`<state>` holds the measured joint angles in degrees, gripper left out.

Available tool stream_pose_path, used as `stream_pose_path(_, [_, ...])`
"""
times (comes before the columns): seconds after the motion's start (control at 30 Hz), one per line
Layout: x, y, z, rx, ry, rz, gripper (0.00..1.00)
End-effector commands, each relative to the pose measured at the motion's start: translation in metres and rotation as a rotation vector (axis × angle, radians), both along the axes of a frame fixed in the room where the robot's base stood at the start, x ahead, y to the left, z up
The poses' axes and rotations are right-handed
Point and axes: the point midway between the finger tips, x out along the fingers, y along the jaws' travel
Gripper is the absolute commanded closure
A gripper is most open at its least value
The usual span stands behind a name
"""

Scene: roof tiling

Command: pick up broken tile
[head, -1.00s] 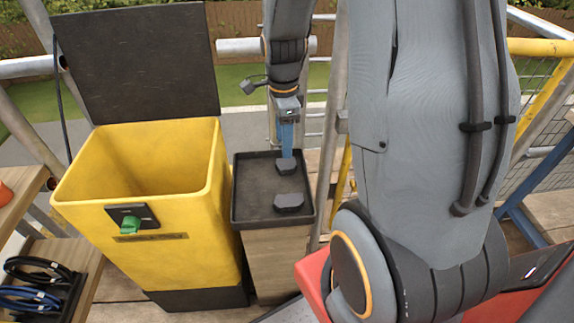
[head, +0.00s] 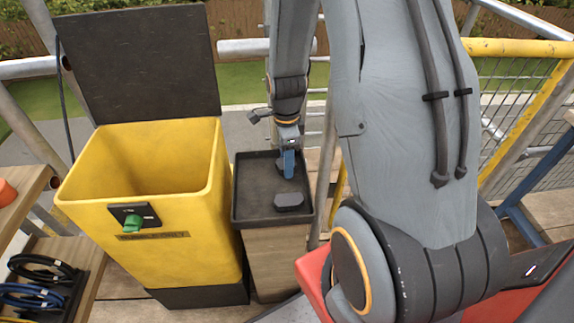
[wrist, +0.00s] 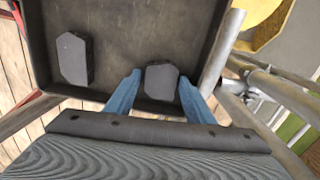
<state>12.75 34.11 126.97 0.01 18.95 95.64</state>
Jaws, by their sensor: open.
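Two dark grey broken tile pieces lie in a black tray (head: 250,182). One broken tile piece (head: 288,201) is plain near the tray's front in the head view and is probably the piece at the left in the wrist view (wrist: 74,58). My gripper (head: 288,165) is open, low over the tray's back part, with a finger on each side of that piece. I cannot tell whether the fingers touch it.
A yellow bin (head: 150,240) with its dark lid (head: 140,65) raised stands left of the tray. A green latch (head: 133,221) is on its front. Scaffold poles and a yellow rail (head: 510,47) stand behind and right. Cables on a rack (head: 40,285) are at lower left.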

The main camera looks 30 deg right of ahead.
Motion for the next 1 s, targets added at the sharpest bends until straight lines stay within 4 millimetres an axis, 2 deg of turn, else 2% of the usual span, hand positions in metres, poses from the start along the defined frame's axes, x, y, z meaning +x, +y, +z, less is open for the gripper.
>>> stream_pose_path(0.13, [0.0, 0.0, 0.0, 0.0, -0.001, 0.0, 0.53])
stream_pose_path(0.33, [0.0, 0.0, 0.0, 0.0, -0.001, 0.0, 0.87])
stream_pose_path(0.73, [0.001, 0.0, 0.007, -0.001, -0.003, 0.0, 0.88])
stream_pose_path(1.0, [0.002, 0.0, 0.039, -0.001, -0.006, 0.0, 0.88])
